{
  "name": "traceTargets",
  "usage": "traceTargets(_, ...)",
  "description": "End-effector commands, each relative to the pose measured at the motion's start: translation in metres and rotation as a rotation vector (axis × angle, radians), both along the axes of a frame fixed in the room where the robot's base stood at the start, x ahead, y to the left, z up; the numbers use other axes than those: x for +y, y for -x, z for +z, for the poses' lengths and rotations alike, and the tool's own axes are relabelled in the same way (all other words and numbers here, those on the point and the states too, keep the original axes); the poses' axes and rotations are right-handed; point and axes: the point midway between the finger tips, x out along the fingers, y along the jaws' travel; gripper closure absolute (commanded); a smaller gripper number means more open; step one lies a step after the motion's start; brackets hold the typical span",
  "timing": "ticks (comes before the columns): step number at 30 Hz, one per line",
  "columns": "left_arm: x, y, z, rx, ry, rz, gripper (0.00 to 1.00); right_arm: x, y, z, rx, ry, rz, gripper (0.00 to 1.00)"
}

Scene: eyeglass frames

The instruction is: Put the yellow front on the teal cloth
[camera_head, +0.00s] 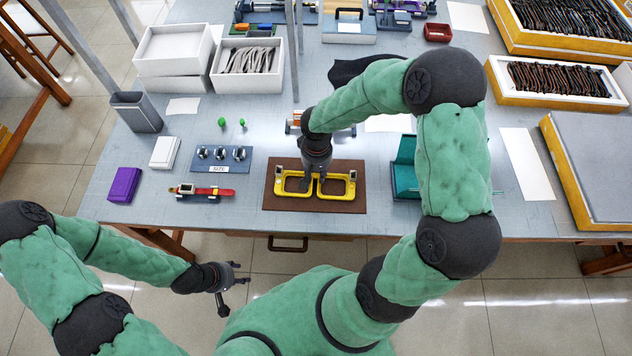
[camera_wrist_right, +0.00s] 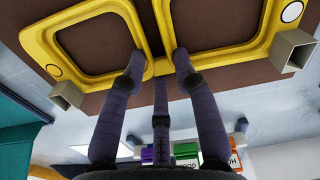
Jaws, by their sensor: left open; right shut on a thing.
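The yellow front (camera_head: 290,184), a frame with two wide openings, is over a brown mat (camera_head: 315,204) on the table. My right gripper (camera_head: 318,184) points down at its middle and is shut on the bridge. In the right wrist view, the fingers (camera_wrist_right: 157,70) close on the bridge of the yellow front (camera_wrist_right: 82,83). Any gap between front and mat is hard to tell. A teal item (camera_head: 404,180) with a raised part lies right of the mat, partly hidden by my right arm; whether it is the cloth is unclear. My left gripper (camera_head: 235,291) is open and empty, off the table's front edge.
A white sheet (camera_head: 526,163) and a large yellow-sided tray (camera_head: 592,212) are at the right.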

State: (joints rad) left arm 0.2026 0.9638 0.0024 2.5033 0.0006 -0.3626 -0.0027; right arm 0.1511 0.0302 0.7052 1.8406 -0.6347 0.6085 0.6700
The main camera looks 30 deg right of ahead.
Motion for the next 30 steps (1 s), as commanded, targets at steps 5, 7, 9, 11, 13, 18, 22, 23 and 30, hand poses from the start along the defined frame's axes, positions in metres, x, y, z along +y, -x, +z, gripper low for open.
traceTargets(5,0.000,0.000,0.007,0.000,0.000,0.000,0.51,0.000,0.000,0.010,-0.002,0.001,0.000,1.00)
traceTargets(7,0.000,0.000,0.010,0.000,0.000,0.000,0.51,0.000,-0.001,0.014,-0.002,0.001,0.000,1.00)
traceTargets(9,0.000,0.000,0.013,0.000,0.000,0.000,0.51,0.000,-0.001,0.018,-0.002,0.001,0.000,1.00)
traceTargets(11,0.000,0.000,0.015,0.000,0.000,0.000,0.51,0.000,-0.001,0.021,-0.002,0.000,0.000,1.00)
traceTargets(13,0.000,0.000,0.017,0.000,0.000,0.000,0.51,0.000,-0.001,0.025,-0.002,0.000,0.000,1.00)
traceTargets(18,0.000,0.000,0.023,0.000,0.000,0.000,0.51,0.000,0.000,0.033,-0.001,0.000,0.000,1.00)
traceTargets(22,0.000,0.000,0.027,0.000,0.000,0.000,0.51,0.000,0.000,0.038,-0.001,0.000,0.000,1.00)
traceTargets(23,0.000,0.000,0.027,0.000,0.000,0.000,0.51,0.000,0.000,0.039,0.000,0.000,0.000,1.00)
traceTargets(30,0.000,0.000,0.026,0.000,0.000,0.000,0.51,0.000,0.000,0.039,0.000,0.000,0.000,1.00)
